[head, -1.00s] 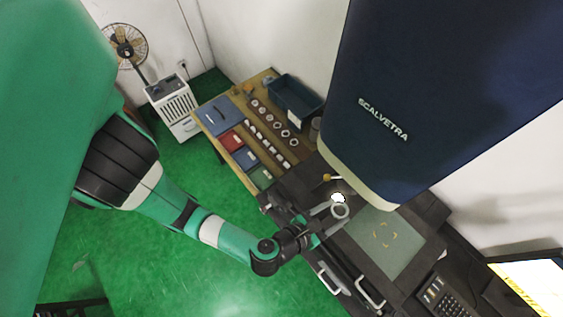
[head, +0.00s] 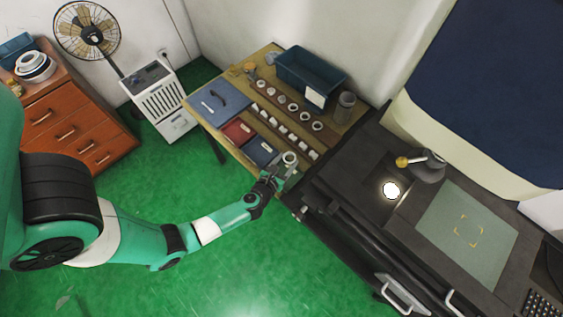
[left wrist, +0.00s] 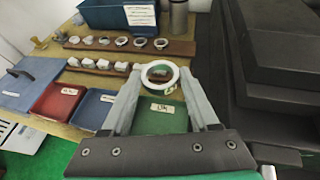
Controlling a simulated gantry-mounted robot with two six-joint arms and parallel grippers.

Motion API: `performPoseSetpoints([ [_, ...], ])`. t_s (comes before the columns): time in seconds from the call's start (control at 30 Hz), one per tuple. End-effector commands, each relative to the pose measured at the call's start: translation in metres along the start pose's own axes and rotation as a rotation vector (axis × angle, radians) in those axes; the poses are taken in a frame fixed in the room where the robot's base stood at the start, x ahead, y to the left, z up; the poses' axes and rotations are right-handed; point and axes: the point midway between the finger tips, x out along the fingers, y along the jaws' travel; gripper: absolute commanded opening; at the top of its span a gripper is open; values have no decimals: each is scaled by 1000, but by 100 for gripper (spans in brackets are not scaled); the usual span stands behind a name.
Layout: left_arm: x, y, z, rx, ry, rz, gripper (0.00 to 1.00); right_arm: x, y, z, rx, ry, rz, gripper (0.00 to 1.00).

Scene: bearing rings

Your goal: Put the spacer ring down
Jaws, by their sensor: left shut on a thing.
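The spacer ring (head: 289,153) is a pale grey ring. My left gripper (head: 288,163) is shut on it and holds it over the near right corner of the wooden bench. In the left wrist view the ring (left wrist: 146,74) sits between the two grey fingertips (left wrist: 162,78). A green tray (left wrist: 150,118) with a white label shows below and between the fingers; the gripper hides most of it in the head view. A blue tray (head: 261,151) and a red tray (head: 237,131) lie to its left. I cannot tell the ring's height above the tray. My right gripper is not in view.
Two brown racks with rings stand behind the trays, the far one (left wrist: 122,45) and the near one (left wrist: 88,67). A blue bin (head: 312,78) and grey cylinder (head: 344,107) stand at the back. The dark machine (head: 345,180) is close on the right.

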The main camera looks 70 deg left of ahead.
Motion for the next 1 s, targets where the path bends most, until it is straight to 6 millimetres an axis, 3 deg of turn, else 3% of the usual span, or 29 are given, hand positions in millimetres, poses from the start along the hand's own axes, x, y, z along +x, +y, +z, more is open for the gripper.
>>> performPoseSetpoints([
  [0.03, 12, 7, -26, 1, 2, 4, 1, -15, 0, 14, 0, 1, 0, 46],
  [0.1, 17, 12, -40, 3, 2, 2, 1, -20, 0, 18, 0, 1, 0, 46],
  [0.37, 21, 16, -52, 1, -2, -2, 1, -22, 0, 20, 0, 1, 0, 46],
  [0.63, 43, 16, -103, 1, -2, -2, 1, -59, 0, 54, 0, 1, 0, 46],
  [0.87, 45, 16, -109, 1, -2, -2, 1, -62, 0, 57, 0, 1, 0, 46],
  [1.0, 54, 16, -131, 1, -2, -2, 1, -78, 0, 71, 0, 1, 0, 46],
])
